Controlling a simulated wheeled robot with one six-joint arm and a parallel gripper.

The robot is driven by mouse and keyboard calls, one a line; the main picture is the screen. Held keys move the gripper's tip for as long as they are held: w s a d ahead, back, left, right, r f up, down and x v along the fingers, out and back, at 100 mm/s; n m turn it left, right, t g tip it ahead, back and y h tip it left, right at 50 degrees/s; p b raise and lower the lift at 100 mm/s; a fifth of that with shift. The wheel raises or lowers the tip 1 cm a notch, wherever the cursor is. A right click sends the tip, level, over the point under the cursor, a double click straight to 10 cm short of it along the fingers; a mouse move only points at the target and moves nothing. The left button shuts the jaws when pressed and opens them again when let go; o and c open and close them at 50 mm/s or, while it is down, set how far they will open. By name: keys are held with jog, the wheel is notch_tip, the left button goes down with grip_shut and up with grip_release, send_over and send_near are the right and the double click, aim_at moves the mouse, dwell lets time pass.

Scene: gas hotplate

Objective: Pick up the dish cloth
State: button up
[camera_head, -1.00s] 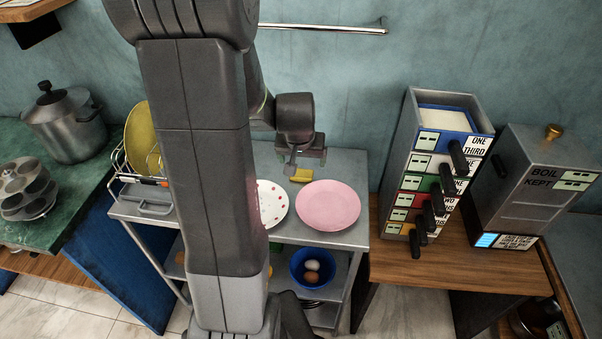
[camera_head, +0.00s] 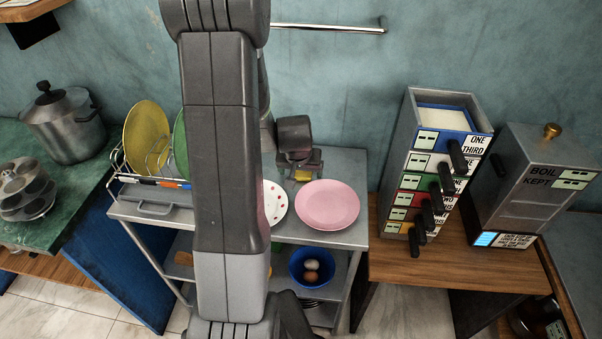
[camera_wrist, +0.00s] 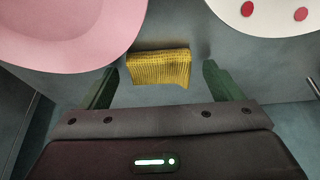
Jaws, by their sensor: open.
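The dish cloth (camera_wrist: 160,67) is a small yellow ribbed folded piece. It lies on the grey metal table top between the pink plate and the white plate with red dots. In the head view only a small yellow part of the cloth (camera_head: 303,175) shows below my gripper (camera_head: 298,166). In the wrist view my gripper (camera_wrist: 161,80) is open, with one dark green finger on each side of the cloth. There is a gap on both sides, and nothing is held.
The pink plate (camera_head: 327,205) and the white dotted plate (camera_head: 274,203) lie close by on the metal table. A dish rack (camera_head: 150,186) with plates stands at the left. A wooden table with a drawer tower (camera_head: 430,165) stands at the right. A towel rail (camera_head: 330,28) is on the wall.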

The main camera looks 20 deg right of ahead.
aim_at(300, 172)
jog(key=c, duration=1.1)
jog(key=shift+c, duration=0.2)
notch_tip(300, 172, up, 10)
jog(key=o, duration=0.3)
jog(key=shift+c, duration=0.8)
jog(key=shift+p, duration=0.3)
